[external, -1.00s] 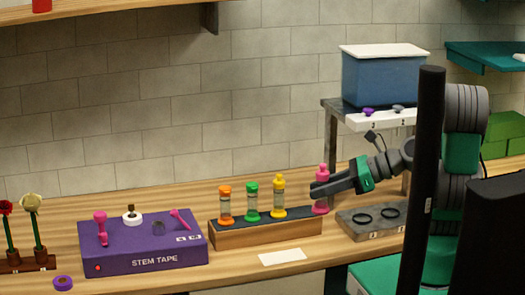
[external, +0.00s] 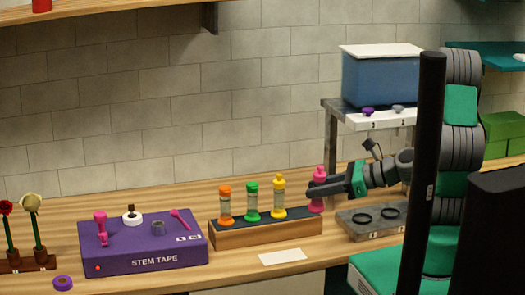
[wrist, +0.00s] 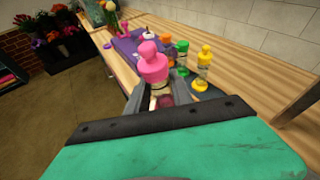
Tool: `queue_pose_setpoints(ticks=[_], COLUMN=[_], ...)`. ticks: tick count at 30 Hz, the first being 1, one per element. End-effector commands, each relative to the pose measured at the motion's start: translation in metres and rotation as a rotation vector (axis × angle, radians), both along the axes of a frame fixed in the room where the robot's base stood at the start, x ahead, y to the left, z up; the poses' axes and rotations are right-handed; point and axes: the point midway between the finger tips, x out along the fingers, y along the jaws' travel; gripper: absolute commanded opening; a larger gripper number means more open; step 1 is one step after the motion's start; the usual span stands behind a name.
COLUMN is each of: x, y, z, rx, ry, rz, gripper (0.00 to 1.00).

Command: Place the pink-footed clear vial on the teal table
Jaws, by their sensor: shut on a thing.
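The pink-footed clear vial (external: 319,174) has a pink top and stands upright at the right end of the wooden vial rack (external: 262,235). My gripper (external: 316,192) reaches in from the right and is shut on this vial. In the wrist view the vial's pink cap (wrist: 152,63) rises between the fingers, and its clear body is partly hidden by them. I cannot tell whether its foot is clear of the rack. The teal table (external: 375,275) shows at the lower right, below the bench, partly hidden by my arm and dark posts.
Orange (external: 225,205), green (external: 252,202) and yellow (external: 279,196) vials stand in the rack, left of my gripper. A grey tray with two rings (external: 372,222) lies to the right. A metal stand (external: 333,140) holds a blue bin (external: 382,78). A purple stem tape box (external: 140,245) is further left.

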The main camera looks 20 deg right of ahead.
Motion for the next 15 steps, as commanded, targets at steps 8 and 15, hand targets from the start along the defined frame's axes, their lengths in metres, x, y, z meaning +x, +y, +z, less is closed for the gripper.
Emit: queue_pose_setpoints(ticks=[8, 15], x=[0.062, 0.128], y=[0.001, 0.001], z=[-0.012, -0.017], rx=[0.001, 0.0], ry=[-0.195, -0.195], rz=[0.004, 0.002], gripper=[0.0, 0.0])
